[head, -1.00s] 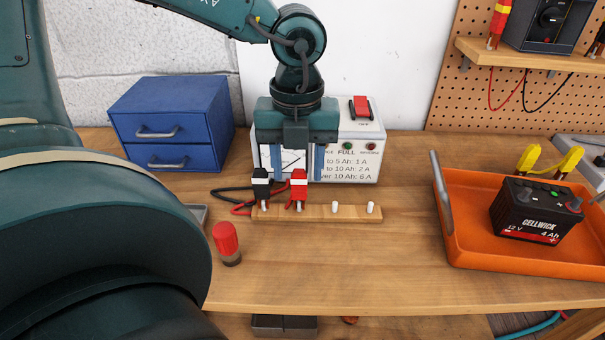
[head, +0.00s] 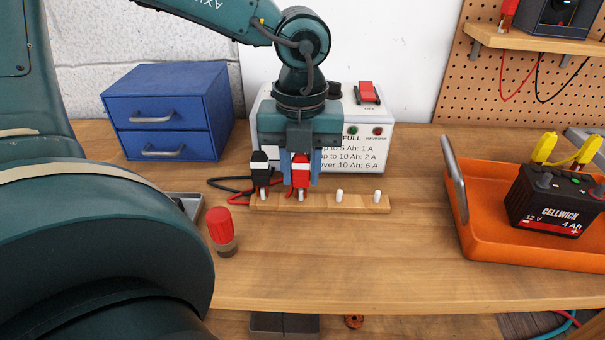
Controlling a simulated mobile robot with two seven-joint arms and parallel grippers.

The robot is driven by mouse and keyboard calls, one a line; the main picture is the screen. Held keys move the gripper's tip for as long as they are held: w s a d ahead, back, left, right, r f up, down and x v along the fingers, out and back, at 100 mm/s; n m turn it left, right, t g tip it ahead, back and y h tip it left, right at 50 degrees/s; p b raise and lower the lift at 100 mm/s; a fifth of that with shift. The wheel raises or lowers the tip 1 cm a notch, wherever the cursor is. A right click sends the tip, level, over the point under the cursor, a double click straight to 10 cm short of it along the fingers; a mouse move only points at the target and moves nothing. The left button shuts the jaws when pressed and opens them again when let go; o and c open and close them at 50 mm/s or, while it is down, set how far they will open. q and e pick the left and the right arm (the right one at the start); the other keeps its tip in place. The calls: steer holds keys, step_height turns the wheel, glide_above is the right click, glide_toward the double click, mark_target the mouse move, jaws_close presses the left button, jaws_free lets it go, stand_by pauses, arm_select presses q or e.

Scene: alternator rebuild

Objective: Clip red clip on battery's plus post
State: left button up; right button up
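The red clip (head: 300,174) stands upright at a peg on a wooden strip (head: 322,202), its cable running off to the left. My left gripper (head: 300,178) comes down from above with its blue fingers close against both sides of the red clip, and looks shut on it. The black clip (head: 259,168) stands just left of it. The battery (head: 548,212) sits in an orange tray (head: 490,238) at the right. Its plus post, with red at its base, is near the picture's right edge (head: 599,191). My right gripper is not in view.
A white charger (head: 385,135) stands behind the strip. Blue drawers (head: 165,112) stand at the back left. A red-capped cylinder (head: 221,230) stands in front. Yellow-ended jumper parts (head: 545,148) lie at the tray's back. The bench between strip and tray is clear.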

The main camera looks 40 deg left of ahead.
arm_select(q)
steer(key=c, duration=0.3)
steer(key=shift+r+p, duration=0.9)
steer(key=shift+r, duration=1.15)
